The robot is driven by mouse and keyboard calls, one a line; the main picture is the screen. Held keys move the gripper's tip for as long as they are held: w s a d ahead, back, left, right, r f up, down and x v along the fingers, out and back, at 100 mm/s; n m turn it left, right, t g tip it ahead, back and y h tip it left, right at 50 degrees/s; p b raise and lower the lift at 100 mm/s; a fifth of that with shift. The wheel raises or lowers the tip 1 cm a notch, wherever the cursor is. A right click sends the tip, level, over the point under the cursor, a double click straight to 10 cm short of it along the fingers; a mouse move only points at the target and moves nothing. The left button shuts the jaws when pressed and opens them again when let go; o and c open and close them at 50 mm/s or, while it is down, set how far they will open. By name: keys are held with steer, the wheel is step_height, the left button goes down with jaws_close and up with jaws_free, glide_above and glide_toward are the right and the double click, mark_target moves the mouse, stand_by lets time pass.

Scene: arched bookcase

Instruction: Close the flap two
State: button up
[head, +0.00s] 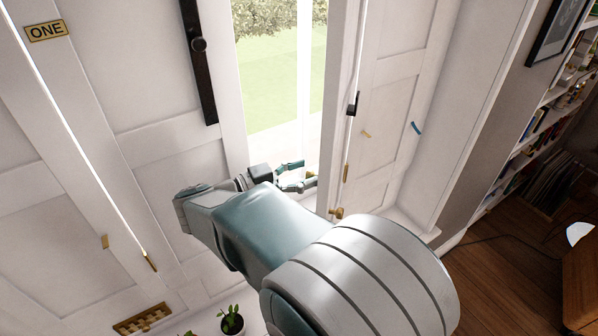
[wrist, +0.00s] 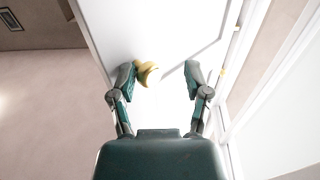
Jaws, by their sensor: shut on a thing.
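A white panelled flap (head: 385,95) stands swung open at the right of the window in the head view. I see no "two" label, so I cannot tell for sure that it is flap two. A small brass knob (head: 337,212) sits low on its near edge. My gripper (head: 306,176) reaches in front of the window, close to this edge. In the wrist view my gripper (wrist: 159,78) has a brass knob (wrist: 147,73) between its fingertips, against the left finger. The knob is on a white panel (wrist: 165,35). The right finger's contact is unclear.
Another panelled flap (head: 170,100) with a dark bar stands left of the window. A potted plant (head: 232,321) stands below. A bookcase (head: 535,125) and a wooden piece of furniture (head: 580,285) are at the right.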

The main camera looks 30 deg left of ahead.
steer(key=shift+w+a+r, duration=0.15)
steer(key=shift+w, duration=0.1)
steer(key=o, duration=0.9)
steer(key=shift+o, duration=0.2)
steer(key=shift+w, duration=0.15)
steer(key=shift+s, duration=0.2)
steer(key=v, duration=1.2)
steer(key=shift+f, duration=0.25)
